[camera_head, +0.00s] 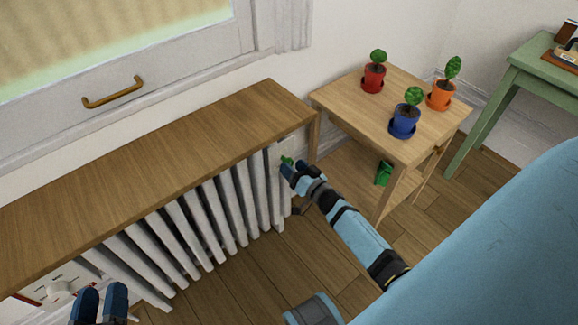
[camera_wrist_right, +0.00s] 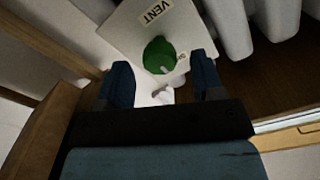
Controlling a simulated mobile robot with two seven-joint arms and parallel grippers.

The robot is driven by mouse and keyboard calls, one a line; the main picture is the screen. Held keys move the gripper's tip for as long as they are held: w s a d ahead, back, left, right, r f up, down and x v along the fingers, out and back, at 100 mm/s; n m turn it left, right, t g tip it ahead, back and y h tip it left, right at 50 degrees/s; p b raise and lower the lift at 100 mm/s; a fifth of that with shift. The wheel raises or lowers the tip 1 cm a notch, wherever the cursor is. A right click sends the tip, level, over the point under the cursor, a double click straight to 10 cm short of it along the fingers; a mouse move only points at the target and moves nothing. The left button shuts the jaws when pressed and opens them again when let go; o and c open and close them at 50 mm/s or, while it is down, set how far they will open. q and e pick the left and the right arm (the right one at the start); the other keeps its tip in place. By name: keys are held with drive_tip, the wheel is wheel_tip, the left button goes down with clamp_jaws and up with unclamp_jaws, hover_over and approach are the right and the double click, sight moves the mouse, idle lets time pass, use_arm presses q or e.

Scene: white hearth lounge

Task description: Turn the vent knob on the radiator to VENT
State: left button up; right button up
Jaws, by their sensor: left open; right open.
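The green vent knob (camera_wrist_right: 160,55) sits on a white plate (camera_wrist_right: 124,32) at the radiator's end. A VENT label (camera_wrist_right: 153,12) shows above the knob, and a second label (camera_wrist_right: 182,58) at its lower right is partly hidden. A pale mark on the knob faces down and slightly right, away from VENT. My right gripper (camera_wrist_right: 163,67) is open, its fingers on either side of the knob; I cannot tell whether they touch it. In the head view, the knob (camera_head: 287,161) is mostly hidden by this gripper. My left gripper (camera_head: 101,291) is open and empty at the bottom left.
The white radiator (camera_head: 205,222) stands under a wooden shelf (camera_head: 150,165). A wooden side table (camera_head: 345,97) with red (camera_head: 374,76), blue (camera_head: 404,121) and orange (camera_head: 441,96) potted plants stands close to the right arm. A blue surface (camera_head: 500,250) fills the lower right.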

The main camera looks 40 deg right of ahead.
use_arm(q)
drive_tip(key=shift+d+r+t+h, duration=0.3)
drive_tip(key=shift+r+h, duration=0.1)
drive_tip(key=shift+r, duration=0.25)
use_arm(e)
drive_tip(key=shift+w+a, duration=0.1)
drive_tip(key=shift+w, duration=1.15)
drive_tip(key=c, duration=0.9)
use_arm(q)
drive_tip(key=shift+a, duration=0.1)
